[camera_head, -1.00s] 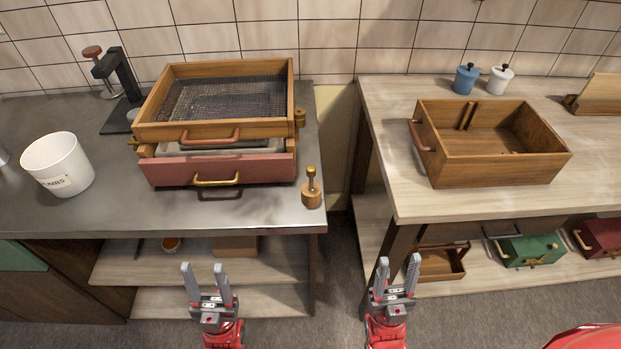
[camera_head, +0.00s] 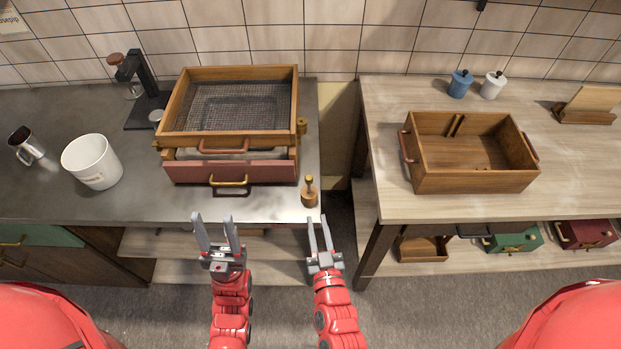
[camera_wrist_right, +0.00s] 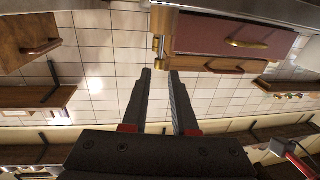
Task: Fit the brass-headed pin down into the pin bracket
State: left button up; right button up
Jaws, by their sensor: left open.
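The brass-headed pin (camera_head: 309,182) stands upright in a small round wooden block (camera_head: 309,199) near the right front corner of the metal counter. A small brass fitting (camera_head: 302,126) on the right side of the mesh-bottomed wooden tray looks like the pin bracket; its opening is too small to make out. My right gripper (camera_head: 319,218) is open and empty, in front of the counter edge, just below the pin in the head view. Its parted fingers (camera_wrist_right: 160,72) also show in the right wrist view. My left gripper (camera_head: 218,219) is open and empty in front of the counter.
The wooden tray (camera_head: 228,140) sits above a red-fronted drawer (camera_head: 200,172). A white bucket (camera_head: 93,162), a metal mug (camera_head: 27,146) and a black stand (camera_head: 147,85) are at left. A wooden box (camera_head: 470,182) rests on the right table. A gap separates counter and table.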

aim_at(311, 197)
jog(key=w+b, duration=0.1)
jog(key=w, duration=0.2)
jog(key=w+a+b, duration=0.1)
jog(key=w, duration=0.2)
jog(key=w+b, duration=0.1)
jog(key=w, duration=0.2)
jog(key=shift+w+a+f, duration=0.15)
jog(key=shift+w+a, duration=0.15)
jog(key=shift+w, duration=0.55)
jog(key=w, duration=0.2)
jog(key=w+a+b, duration=0.1)
jog(key=w, duration=0.1)
jog(key=shift+w, duration=0.4)
jog(key=shift+s, duration=0.1)
jog(key=shift+c, duration=0.5)
grip_shut()
